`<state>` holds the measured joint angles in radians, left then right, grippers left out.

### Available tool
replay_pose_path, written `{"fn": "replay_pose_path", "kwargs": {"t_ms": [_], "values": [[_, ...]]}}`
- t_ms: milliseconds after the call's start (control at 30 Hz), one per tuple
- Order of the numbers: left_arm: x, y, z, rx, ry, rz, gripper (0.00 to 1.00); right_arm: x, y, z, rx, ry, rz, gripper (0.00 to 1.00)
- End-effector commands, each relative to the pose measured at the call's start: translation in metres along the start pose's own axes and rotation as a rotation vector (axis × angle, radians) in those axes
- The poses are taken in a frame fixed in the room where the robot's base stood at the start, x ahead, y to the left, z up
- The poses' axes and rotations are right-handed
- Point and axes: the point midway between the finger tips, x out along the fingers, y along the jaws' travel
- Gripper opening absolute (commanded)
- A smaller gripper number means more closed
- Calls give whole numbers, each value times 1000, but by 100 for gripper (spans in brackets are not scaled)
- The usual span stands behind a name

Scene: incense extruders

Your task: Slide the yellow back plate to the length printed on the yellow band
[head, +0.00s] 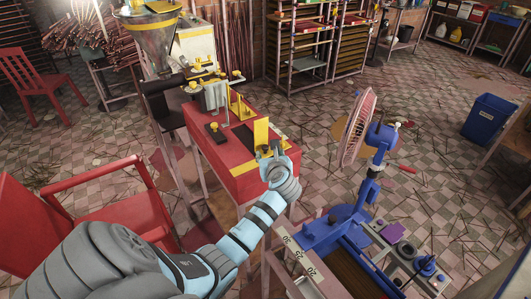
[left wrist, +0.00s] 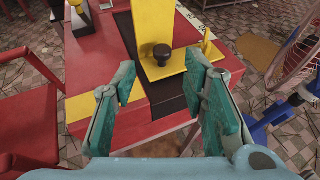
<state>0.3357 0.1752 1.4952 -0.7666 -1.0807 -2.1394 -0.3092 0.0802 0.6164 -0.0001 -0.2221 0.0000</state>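The yellow back plate (head: 261,132) stands upright near the front end of a red-topped table (head: 222,158). In the left wrist view the plate (left wrist: 153,25) rises from a yellow foot with a black knob (left wrist: 162,52), on a black track (left wrist: 168,98). A yellow band (left wrist: 77,106) crosses the red top near its end; no print on it is readable. My left gripper (head: 273,160) is at the table's front end, close to the plate. In the left wrist view its fingers (left wrist: 168,98) are apart and empty, with the knob ahead between them. My right gripper is not in view.
A white scale strip (left wrist: 192,18) runs beside the track. A fan (head: 358,128) and a blue machine (head: 335,228) with a numbered ruler (head: 298,262) stand to the right. A red chair (head: 110,205) is at left. A metal hopper (head: 150,40) stands behind.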

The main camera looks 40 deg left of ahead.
Motion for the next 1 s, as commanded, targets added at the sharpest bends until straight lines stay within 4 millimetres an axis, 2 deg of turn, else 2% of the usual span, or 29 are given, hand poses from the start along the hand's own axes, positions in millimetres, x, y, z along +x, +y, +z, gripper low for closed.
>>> {"fn": "replay_pose_path", "kwargs": {"t_ms": [33, 100, 233, 367, 600, 867, 1000], "values": [[16, 1, -4, 0, -2, 4, 40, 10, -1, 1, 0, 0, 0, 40], [32, 2, -4, 0, 0, 4, 40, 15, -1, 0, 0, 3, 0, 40], [52, 2, -2, -1, -1, 3, 40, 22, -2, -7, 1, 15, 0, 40], [60, 3, -1, -2, 0, 4, 40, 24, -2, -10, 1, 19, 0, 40], [60, 3, 0, -3, 0, 3, 40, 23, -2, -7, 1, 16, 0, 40], [60, 3, 0, -2, 0, 3, 0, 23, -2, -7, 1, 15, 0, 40], [60, 3, 0, -3, 0, 3, 0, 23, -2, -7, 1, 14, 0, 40]]}}
